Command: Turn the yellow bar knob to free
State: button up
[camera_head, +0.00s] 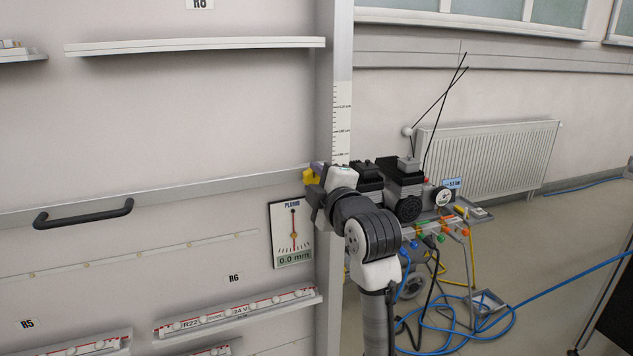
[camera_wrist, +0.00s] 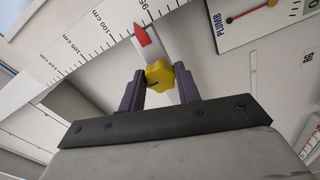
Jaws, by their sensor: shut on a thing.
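The yellow knob (camera_wrist: 160,73) is lobed, with a dark mark on its face. In the wrist view it sits between the two dark fingers of my gripper (camera_wrist: 159,78), which is shut on it. A red pointer (camera_wrist: 143,35) lies just beyond the knob, against the white centimetre scale (camera_wrist: 108,27). In the head view, a bit of the yellow knob (camera_head: 310,176) shows at the left of my gripper (camera_head: 318,180), beside the upright post. My wrist hides the rest of it there. I cannot read any lock or free marking.
A plumb gauge (camera_head: 292,234) reading 0.0 mm hangs just left below my gripper. A black handle (camera_head: 84,214) and a ledge (camera_head: 240,314) are on the left wall. To the right are a cluttered device (camera_head: 406,186), blue cables (camera_head: 451,322) and a radiator (camera_head: 495,160).

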jog(key=o, duration=1)
jog(key=v, duration=1.4)
jog(key=shift+a+b, duration=0.1)
jog(key=shift+b, duration=0.3)
jog(key=shift+w, duration=0.1)
